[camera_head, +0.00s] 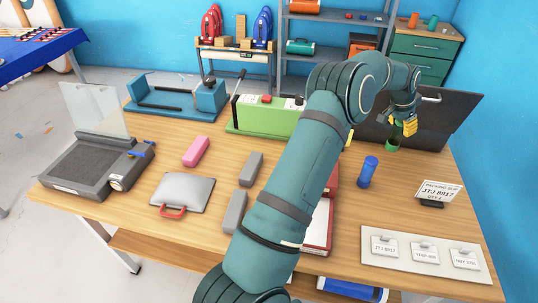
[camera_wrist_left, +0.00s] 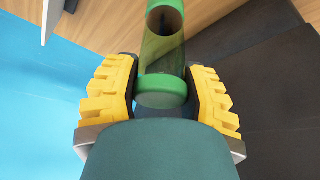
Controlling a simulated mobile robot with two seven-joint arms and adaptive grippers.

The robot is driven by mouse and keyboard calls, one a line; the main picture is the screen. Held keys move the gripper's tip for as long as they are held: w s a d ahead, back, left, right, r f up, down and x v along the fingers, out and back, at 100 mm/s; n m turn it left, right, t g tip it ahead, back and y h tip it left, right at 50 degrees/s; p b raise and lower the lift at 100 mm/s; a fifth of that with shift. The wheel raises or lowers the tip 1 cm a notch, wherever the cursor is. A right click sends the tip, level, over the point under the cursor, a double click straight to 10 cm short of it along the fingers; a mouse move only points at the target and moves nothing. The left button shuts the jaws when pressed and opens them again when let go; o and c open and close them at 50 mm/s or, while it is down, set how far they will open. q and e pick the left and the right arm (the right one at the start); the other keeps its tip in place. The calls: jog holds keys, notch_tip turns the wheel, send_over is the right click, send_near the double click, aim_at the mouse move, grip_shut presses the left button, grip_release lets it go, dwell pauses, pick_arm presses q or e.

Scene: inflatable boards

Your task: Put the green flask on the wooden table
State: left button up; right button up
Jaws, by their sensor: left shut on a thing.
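The green flask (camera_head: 393,145) is upright or nearly so, low over the far right part of the wooden table (camera_head: 405,205). I cannot tell whether its base touches the tabletop. My left gripper (camera_head: 404,126) is above it, with yellow fingers closed around its upper end. In the left wrist view, the flask (camera_wrist_left: 163,92) shows a green cap between the yellow finger pads, an olive see-through body and a green far end. The wooden tabletop (camera_wrist_left: 215,12) shows beyond it. My right gripper is not in view.
A dark panel (camera_head: 455,115) stands behind the flask. A blue bottle (camera_head: 367,172) stands to its front left. A packing slip card (camera_head: 438,192) and a label board (camera_head: 425,258) are at the right. A green box (camera_head: 265,117) is left of my arm. Bare wood lies around the blue bottle.

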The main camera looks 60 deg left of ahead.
aim_at(392, 149)
pick_arm(q)
jog(key=shift+w, duration=0.1)
jog(key=shift+f, duration=0.15)
jog(key=shift+f, duration=0.25)
notch_tip(392, 149, down, 9)
jog(key=shift+f+b, duration=0.2)
jog(key=shift+b, duration=0.35)
jog(key=shift+f, duration=0.1)
jog(key=o, duration=1.2)
